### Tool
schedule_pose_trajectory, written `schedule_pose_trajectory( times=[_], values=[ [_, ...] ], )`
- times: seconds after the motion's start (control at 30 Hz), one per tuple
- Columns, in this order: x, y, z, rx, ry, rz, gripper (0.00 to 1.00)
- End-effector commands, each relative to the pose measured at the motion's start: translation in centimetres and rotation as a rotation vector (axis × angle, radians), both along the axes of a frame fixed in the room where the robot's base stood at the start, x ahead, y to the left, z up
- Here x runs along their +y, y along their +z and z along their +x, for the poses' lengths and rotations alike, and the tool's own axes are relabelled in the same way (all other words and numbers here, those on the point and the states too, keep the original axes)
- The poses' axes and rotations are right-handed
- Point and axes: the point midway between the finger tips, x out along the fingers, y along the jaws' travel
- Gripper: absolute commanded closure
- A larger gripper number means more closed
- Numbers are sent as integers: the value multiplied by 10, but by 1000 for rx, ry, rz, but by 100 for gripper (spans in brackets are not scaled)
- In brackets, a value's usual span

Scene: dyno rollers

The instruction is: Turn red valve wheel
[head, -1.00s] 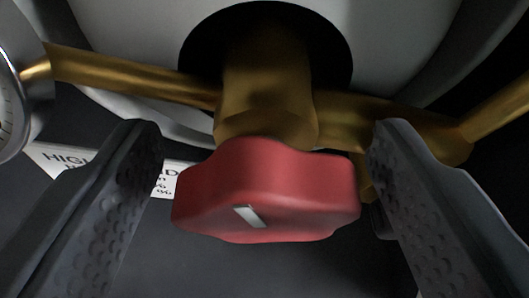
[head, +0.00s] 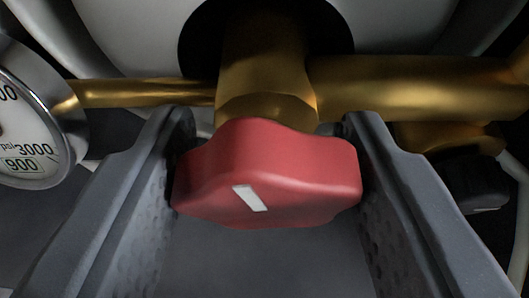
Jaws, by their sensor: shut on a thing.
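The red valve wheel (head: 285,165) is a lobed knob with a white slanted mark on its face. It sits in the middle of the head view, on the lower end of a brass valve body (head: 262,75). My gripper (head: 268,165) is shut on the wheel, with one dark grey textured finger against its left side and the other against its right side. The finger pads are partly hidden by the wheel.
A brass pipe runs across, thin on the left (head: 145,93) and thick on the right (head: 410,85). A round pressure gauge (head: 35,125) is at the left edge. A black knob (head: 475,182) is at the right. A pale round housing (head: 130,35) is behind.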

Motion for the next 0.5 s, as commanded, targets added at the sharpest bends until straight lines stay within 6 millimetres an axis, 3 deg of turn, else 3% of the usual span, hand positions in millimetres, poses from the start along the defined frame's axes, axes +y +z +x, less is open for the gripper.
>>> schedule_pose_trajectory(
  times=[0.5],
  values=[
    [-1,-2,-1,-2,-2,179,80]
  ],
)
